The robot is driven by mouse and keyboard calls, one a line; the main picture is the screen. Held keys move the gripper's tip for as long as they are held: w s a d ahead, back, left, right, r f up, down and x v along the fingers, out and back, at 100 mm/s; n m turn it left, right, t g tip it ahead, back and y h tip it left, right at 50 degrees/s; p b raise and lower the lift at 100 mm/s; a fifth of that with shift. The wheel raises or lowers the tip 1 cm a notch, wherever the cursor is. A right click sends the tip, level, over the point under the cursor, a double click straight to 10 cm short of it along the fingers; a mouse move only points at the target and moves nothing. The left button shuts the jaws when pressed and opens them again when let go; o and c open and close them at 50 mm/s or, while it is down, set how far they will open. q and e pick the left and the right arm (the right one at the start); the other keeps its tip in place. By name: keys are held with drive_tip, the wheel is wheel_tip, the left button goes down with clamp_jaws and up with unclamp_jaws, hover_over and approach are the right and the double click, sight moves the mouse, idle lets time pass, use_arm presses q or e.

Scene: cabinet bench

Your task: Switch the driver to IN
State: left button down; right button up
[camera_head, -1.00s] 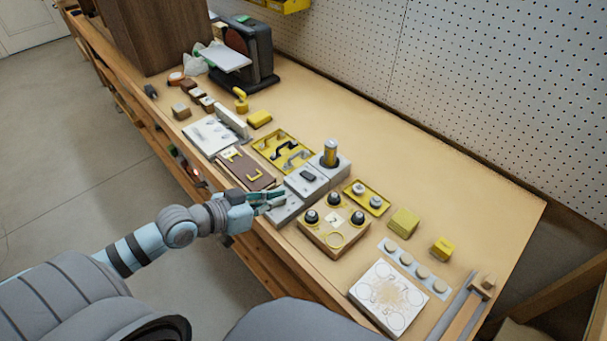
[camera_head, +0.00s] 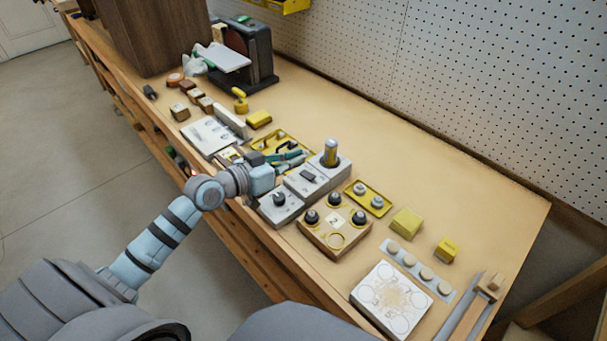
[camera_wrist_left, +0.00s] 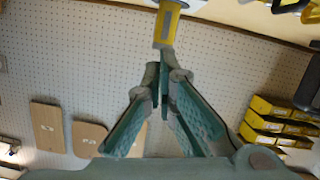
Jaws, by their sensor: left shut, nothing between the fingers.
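An upright yellow cylinder with a grey band (camera_head: 330,152) stands in a grey block (camera_head: 340,168); it may be the driver. It also shows at the top of the left wrist view (camera_wrist_left: 165,28), upside down. Beside its block are a grey block with a dark rocker-like piece (camera_head: 308,176) and one with a dark knob (camera_head: 279,199). No IN marking is readable. My left gripper (camera_head: 303,156) is shut and empty, just left of the cylinder, above the yellow handle tray; contact cannot be told. Its fingertips (camera_wrist_left: 164,72) point toward the cylinder. My right gripper is not in view.
A wooden box with black knobs (camera_head: 334,222) stands right of the grey blocks. The yellow tray with dark handles (camera_head: 284,143) lies partly under my left gripper. A belt sander (camera_head: 245,55) stands farther back. The bench strip along the pegboard is clear.

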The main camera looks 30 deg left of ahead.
sight(304, 184)
use_arm(q)
drive_tip(key=shift+x, duration=1.15)
drive_tip(key=f, duration=0.1)
drive_tip(key=f+b, duration=0.1)
drive_tip(key=shift+d+f, duration=0.3)
drive_tip(key=shift+f, duration=0.05)
drive_tip(key=shift+s+f, duration=0.1)
drive_tip(key=shift+f, duration=0.5)
drive_tip(key=shift+d, duration=0.1)
